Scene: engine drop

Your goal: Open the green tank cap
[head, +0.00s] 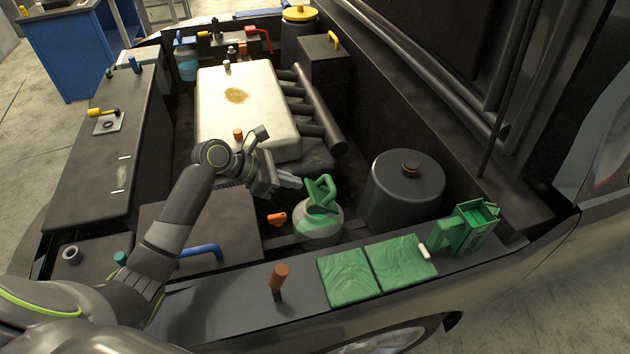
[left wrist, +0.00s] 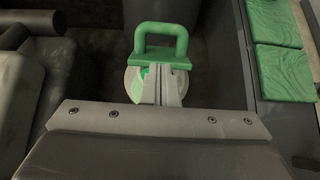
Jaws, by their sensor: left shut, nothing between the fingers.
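The green tank cap (head: 321,190) has a loop handle and sits tilted on top of a small round pale tank (head: 320,232). In the left wrist view the cap (left wrist: 160,62) stands just ahead of my fingertips, and the pale tank (left wrist: 133,84) shows around the fingers. My left gripper (head: 296,182) is shut and empty, just left of the cap in the head view. In the left wrist view its fingertips (left wrist: 160,74) overlap the cap's lower edge; I cannot tell whether they touch. My right gripper is not in view.
A dark cylinder (head: 405,190) stands right of the tank. Green cloths (head: 376,268) and a green canister (head: 466,230) lie along the front ledge with an orange-handled tool (head: 279,280). A large pale engine block (head: 245,100) with dark pipes (head: 315,115) is behind my gripper.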

